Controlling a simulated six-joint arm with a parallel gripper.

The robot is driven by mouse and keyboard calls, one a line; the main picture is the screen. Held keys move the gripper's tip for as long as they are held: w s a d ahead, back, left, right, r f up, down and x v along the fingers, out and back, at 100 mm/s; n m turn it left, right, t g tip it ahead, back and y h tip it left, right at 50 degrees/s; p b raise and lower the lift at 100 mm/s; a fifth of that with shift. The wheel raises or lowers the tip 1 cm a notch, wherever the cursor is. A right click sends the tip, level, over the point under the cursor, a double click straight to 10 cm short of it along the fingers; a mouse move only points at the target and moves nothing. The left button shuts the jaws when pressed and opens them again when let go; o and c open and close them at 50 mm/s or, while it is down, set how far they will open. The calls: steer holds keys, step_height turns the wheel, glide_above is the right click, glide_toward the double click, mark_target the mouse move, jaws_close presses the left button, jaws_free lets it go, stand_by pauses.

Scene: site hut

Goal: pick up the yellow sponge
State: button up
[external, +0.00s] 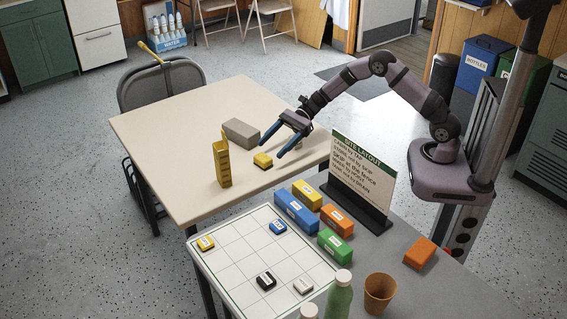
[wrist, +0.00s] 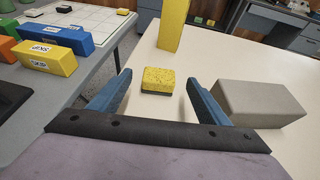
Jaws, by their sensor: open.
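The yellow sponge (external: 263,160) is a small block with a dark underside, lying on the beige table (external: 160,130). In the wrist view the sponge (wrist: 158,80) sits ahead of my gripper, between the lines of its two blue fingers. My gripper (external: 279,141) is open and empty, with its fingers pointing toward the sponge. In the wrist view the open fingers (wrist: 155,92) show a gap at the sponge, and no contact is visible.
A grey block (external: 241,132) and an upright yellow block (external: 222,163) stand close to the sponge. A sign (external: 358,175), several labelled coloured blocks and a white grid board (external: 225,262) occupy the adjoining grey table. The beige table's left part is clear.

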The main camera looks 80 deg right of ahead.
mark_target(262, 158)
steer(key=shift+p+x, duration=0.4)
steer(key=shift+x, duration=3.3)
steer(key=c, duration=1.1)
